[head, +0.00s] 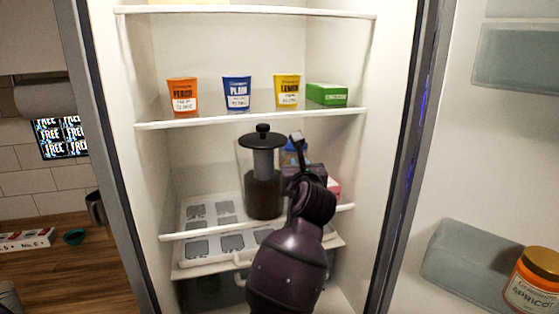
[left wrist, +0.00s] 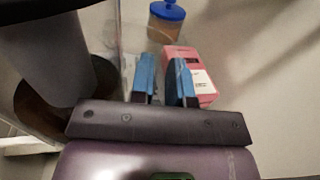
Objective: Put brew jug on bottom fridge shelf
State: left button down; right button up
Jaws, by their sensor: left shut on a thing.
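The brew jug (head: 264,190) is a clear upright vessel with a black knobbed lid and dark brown liquid. It stands upright inside the fridge, over the lowest white shelf (head: 190,235); I cannot tell if its base touches. In the left wrist view the jug (left wrist: 40,100) fills the left side, close up. My left gripper (head: 298,150) is at the jug's right side and shut on it, seemingly at its clear handle. Its blue fingertips (left wrist: 164,80) show in the wrist view with a narrow gap. My right gripper is out of view.
A pink carton (left wrist: 190,82) and a blue-lidded container (left wrist: 165,20) sit behind the gripper. On the shelf above are orange (head: 183,95), blue (head: 237,93) and yellow (head: 288,91) cups and a green box (head: 327,95). The open door holds an apricot jar (head: 533,280).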

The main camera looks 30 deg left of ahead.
pick_arm(q)
jog(key=f+x, duration=0.1)
jog(key=x, duration=1.3)
jog(key=shift+w+a+b, duration=0.15)
jog(key=shift+b, duration=0.15)
jog(key=shift+f, duration=0.25)
jog(key=c, duration=1.1)
grip_release()
jog(key=shift+f, duration=0.15)
jog(key=v, duration=1.2)
